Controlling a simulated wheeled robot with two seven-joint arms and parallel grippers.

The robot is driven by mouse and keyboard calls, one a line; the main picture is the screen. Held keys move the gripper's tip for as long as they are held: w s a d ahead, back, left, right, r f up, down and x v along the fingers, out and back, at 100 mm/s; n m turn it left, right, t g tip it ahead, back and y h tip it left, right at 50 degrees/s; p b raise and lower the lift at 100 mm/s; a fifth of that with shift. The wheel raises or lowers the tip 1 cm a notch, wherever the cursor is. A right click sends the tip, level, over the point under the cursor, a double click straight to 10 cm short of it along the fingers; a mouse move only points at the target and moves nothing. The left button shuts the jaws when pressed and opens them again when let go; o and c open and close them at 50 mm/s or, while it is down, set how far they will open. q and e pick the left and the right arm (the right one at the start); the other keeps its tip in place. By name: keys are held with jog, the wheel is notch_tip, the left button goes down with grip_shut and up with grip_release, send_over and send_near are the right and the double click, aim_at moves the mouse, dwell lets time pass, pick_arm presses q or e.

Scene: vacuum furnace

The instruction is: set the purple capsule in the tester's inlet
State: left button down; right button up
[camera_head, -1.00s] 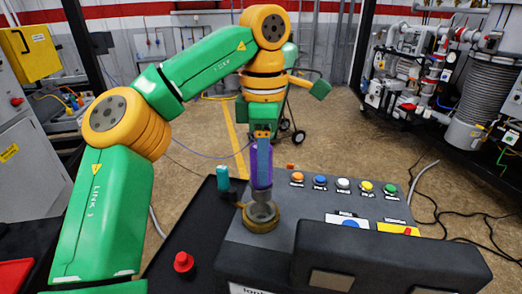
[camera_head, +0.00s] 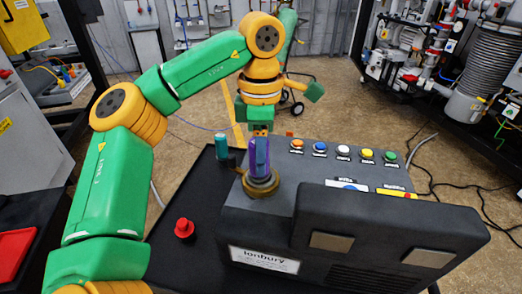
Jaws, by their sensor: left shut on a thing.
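The purple capsule (camera_head: 262,158) stands upright at the round brass-coloured inlet (camera_head: 260,187) on the left part of the dark grey tester (camera_head: 270,222). Its lower end is down inside the inlet's ring, though how deep it sits is hidden. My left gripper (camera_head: 260,138) points down from above and is shut on the capsule's upper part. The fingers partly cover the capsule. My right gripper is not in view.
A row of coloured buttons (camera_head: 343,152) runs along the tester's back. A teal cylinder (camera_head: 221,146) stands left of the inlet on the black table (camera_head: 190,205). A red knob (camera_head: 184,228) sits at front left. Racks of equipment stand at back right.

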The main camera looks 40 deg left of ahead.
pick_arm(q)
jog(key=shift+f, duration=0.1)
dwell(0.5)
jog(key=shift+c, duration=1.4)
grip_release()
jog(key=shift+s, duration=0.1)
notch_tip(320, 180, up, 6)
jog(key=shift+f+p, duration=0.2)
jog(key=shift+p, duration=0.5)
jog(key=shift+r, duration=0.35)
jog(key=shift+d+r, duration=0.1)
jog(key=shift+r, duration=0.35)
